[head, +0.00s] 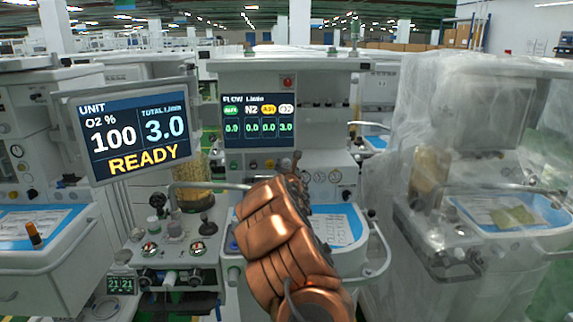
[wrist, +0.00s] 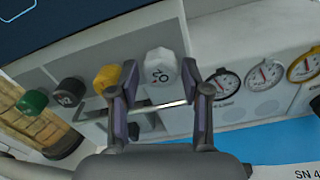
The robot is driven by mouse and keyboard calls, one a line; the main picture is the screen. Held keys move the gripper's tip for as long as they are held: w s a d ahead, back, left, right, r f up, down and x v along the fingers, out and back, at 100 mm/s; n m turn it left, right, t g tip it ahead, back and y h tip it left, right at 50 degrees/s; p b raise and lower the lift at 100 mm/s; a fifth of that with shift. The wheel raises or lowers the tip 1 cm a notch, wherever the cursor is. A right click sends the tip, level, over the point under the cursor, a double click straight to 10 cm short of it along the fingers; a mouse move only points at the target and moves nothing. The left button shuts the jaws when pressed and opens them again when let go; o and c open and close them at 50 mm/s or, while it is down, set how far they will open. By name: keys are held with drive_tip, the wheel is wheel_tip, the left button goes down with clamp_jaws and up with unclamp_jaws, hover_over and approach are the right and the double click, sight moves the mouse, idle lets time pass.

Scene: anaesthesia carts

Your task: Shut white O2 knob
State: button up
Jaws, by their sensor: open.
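The white O2 knob (wrist: 161,67) shows in the wrist view at the end of a row of knobs, with a dark O2 mark on its face. My gripper (wrist: 160,80) is open, with one finger on each side of the white knob. I cannot tell whether either finger touches it. The flow screen (head: 259,121) reads 3.0 under O2 and 0.0 in the other columns. The tilted unit screen (head: 134,131) reads O2 100 %, total 3.0, READY.
A yellow knob (wrist: 106,78) is close left of my left finger, then a black knob (wrist: 68,91) and a green knob (wrist: 32,102). Round gauges (wrist: 265,75) stand right of my right finger. A plastic-covered cart (head: 470,150) stands at the right.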

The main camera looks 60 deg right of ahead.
drive_tip(key=shift+x, duration=0.8)
drive_tip(key=shift+c, duration=0.5)
drive_tip(key=c, duration=0.8)
drive_tip(key=shift+f+m+b, duration=0.15)
drive_tip(key=shift+m+b, duration=0.15)
drive_tip(key=shift+b, duration=0.3)
